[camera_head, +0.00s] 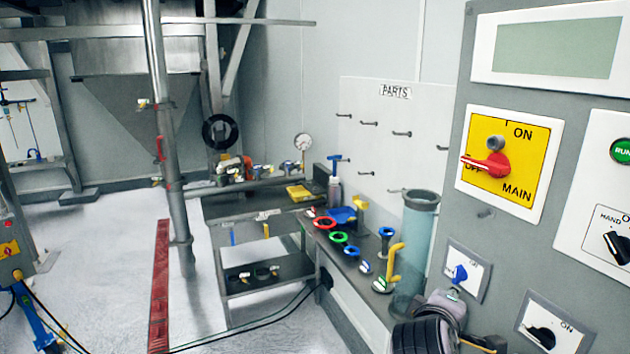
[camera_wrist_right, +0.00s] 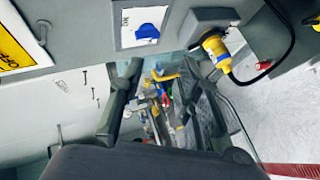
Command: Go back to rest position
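Part of my right arm (camera_head: 425,336) shows at the bottom of the head view, in front of the grey control panel. In the right wrist view my right gripper (camera_wrist_right: 165,82) has its two dark fingers spread apart, with nothing visible between them but the background parts. A blue knob (camera_wrist_right: 147,32) on a white plate is just above the fingers in that view. The same blue knob (camera_head: 460,274) shows in the head view, close above my right arm. Whether the gripper touches it cannot be told. My left gripper is out of view.
The panel (camera_head: 483,213) fills the right side, with a red main switch handle (camera_head: 487,165) toward OFF. A parts bench (camera_head: 360,265) with coloured rings and a clear cylinder (camera_head: 415,250) stands behind. A yellow plug (camera_wrist_right: 215,50) hangs near the fingers. Floor at left is open.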

